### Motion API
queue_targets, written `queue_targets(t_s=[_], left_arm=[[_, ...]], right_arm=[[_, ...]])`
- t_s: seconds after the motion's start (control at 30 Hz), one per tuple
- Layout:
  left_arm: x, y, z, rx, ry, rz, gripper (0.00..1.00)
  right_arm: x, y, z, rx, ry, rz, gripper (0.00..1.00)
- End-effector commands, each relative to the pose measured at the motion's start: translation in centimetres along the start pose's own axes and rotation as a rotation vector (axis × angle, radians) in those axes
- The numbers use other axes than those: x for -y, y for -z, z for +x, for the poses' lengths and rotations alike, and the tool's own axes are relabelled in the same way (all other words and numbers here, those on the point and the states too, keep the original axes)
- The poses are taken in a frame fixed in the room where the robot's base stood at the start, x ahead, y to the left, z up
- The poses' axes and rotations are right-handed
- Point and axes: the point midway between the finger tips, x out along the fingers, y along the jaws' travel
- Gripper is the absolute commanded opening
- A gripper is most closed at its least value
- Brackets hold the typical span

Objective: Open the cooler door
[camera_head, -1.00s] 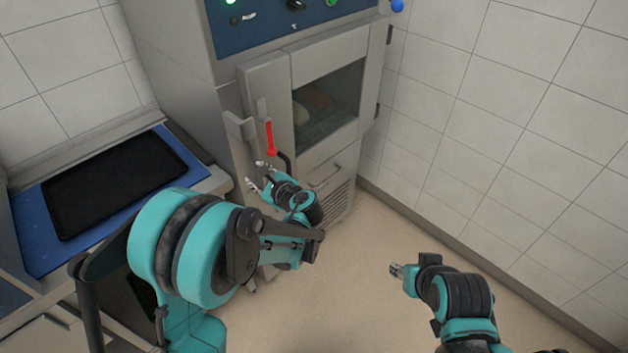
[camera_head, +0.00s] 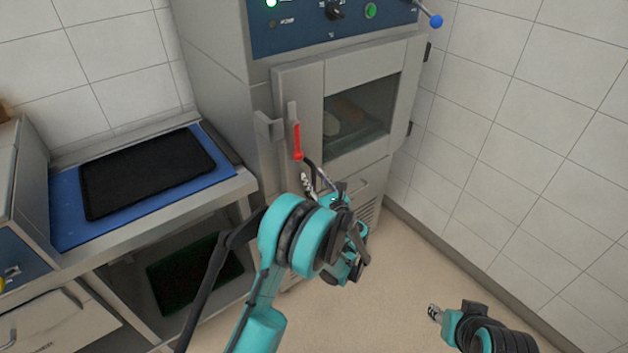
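The cooler door (camera_head: 308,95) is a grey door with a dark window on the upright metal cabinet. It looks closed or nearly closed; I cannot tell which. Its handle (camera_head: 297,142) has a red lower part and sits near the door's left edge, beside a metal bracket. My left gripper (camera_head: 316,184) is just below the red handle, in front of the door, and looks open with nothing between its fingers. My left arm hides part of the lower cabinet. My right gripper (camera_head: 434,313) is low at the right, over the floor and away from the cabinet; its finger opening is too small to judge.
A counter with a blue surface (camera_head: 68,215) and a black tray (camera_head: 150,172) stands left of the cabinet. A dark tray (camera_head: 195,272) lies on the shelf below. A tiled wall (camera_head: 530,130) bounds the right. Open floor (camera_head: 390,290) lies in front.

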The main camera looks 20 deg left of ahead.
Motion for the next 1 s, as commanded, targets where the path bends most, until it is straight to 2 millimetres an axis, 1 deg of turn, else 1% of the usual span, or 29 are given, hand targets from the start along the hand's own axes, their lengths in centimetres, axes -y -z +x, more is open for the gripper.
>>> queue_targets(t_s=[0.1,0.33,0.37,0.4,0.47,0.5,0.83,0.93,1.0], left_arm=[[-0.1,0.0,0.6,0.0,-0.001,-0.001,0.36],[0.0,-0.1,0.7,0.0,0.0,-0.001,0.36],[0.0,-0.1,0.7,0.0,0.0,-0.001,0.31],[0.0,-0.1,0.7,0.0,0.0,-0.001,0.2],[0.0,-0.1,0.7,-0.001,0.0,-0.001,0.04],[0.0,-0.1,0.7,-0.001,0.0,-0.001,0.0],[0.0,0.0,0.7,-0.001,-0.001,-0.001,0.0],[0.5,0.0,0.6,-0.001,-0.006,-0.001,0.0],[1.1,0.0,0.4,-0.001,-0.016,-0.001,0.0]], right_arm=[[0.0,-0.1,0.2,0.0,0.0,0.0,0.4],[0.0,-0.1,0.1,0.0,0.0,0.0,0.4],[0.0,-0.1,0.1,0.0,0.0,0.0,0.4],[0.0,-0.1,0.1,0.0,0.0,0.0,0.4],[0.0,-0.1,0.1,0.0,0.0,0.0,0.4],[0.0,-0.1,0.1,0.0,0.0,0.0,0.4],[0.0,-0.1,0.1,0.0,0.0,0.0,0.4],[0.0,-0.1,0.1,0.0,0.0,0.0,0.4],[0.0,-0.1,0.1,0.0,0.0,0.0,0.4]])
